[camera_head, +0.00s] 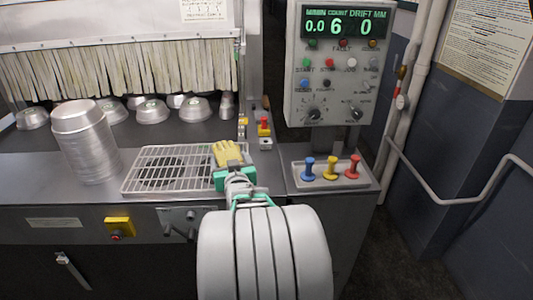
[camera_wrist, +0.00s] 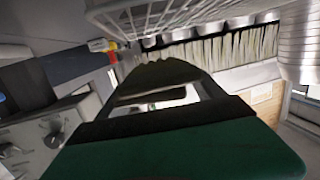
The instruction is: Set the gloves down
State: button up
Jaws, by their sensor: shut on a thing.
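The yellow gloves (camera_head: 228,153) are at the end of my arm in the head view, over the right end of the wire rack. My gripper (camera_head: 234,174) is shut on them, with green parts on both sides of the grip. The finger ends of the gloves point away from me. I cannot tell whether the gloves touch the rack or the counter. In the wrist view a dark, shaded shape with a green lower part (camera_wrist: 180,150) fills the middle, and the grip itself is not clear there.
The wire rack (camera_head: 150,184) lies on the steel counter, beside a stack of metal pans (camera_head: 86,145). More pans sit behind, under a strip curtain (camera_head: 120,72). A control box (camera_head: 338,62) and a tray (camera_head: 334,184) with blue, yellow and red knobbed pieces are at right.

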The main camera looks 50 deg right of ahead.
aim_at(267, 179)
jog(key=s+d+m+g+h, duration=0.2)
jog(key=s+d, duration=0.4)
jog(key=d, duration=0.4)
jog(key=shift+s+d+f+b, duration=0.1)
jog(key=shift+f+b, duration=0.7)
jog(key=shift+f, duration=1.05)
jog(key=shift+s+f+b, duration=0.1)
jog(key=shift+f+b, duration=0.7)
jog(key=shift+f, duration=1.05)
jog(key=shift+f+b, duration=0.6)
jog(key=shift+b, duration=0.15)
jog(key=o, duration=1.6)
jog(key=shift+c, duration=0.2)
jog(key=shift+w, duration=0.1)
